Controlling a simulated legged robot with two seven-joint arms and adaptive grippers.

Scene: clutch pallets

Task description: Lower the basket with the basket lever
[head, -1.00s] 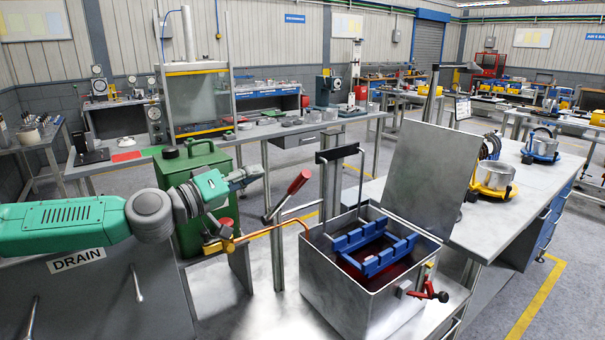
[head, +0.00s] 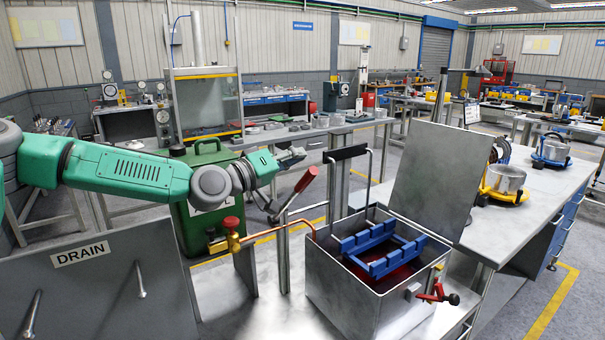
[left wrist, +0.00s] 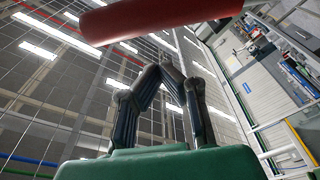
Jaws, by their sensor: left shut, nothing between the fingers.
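The basket lever (head: 292,203) rises beside the open metal tank (head: 345,290) and tilts up to the right, ending in a red grip. The red grip also shows large across the top of the left wrist view (left wrist: 160,20). The blue basket (head: 378,248) sits inside the tank, above dark red liquid, joined to a hanger with a black top bar. My left gripper (head: 292,157) is shut and empty, just up and left of the red grip, apart from it. In the left wrist view, its fingers (left wrist: 165,70) meet below the grip. My right gripper is out of view.
A brass valve with a red knob (head: 231,224) and copper pipe runs to the tank. A green canister (head: 205,215) stands behind it. The tank's lid (head: 432,180) stands open on the right. A red-handled tap (head: 435,295) juts from the tank's right side.

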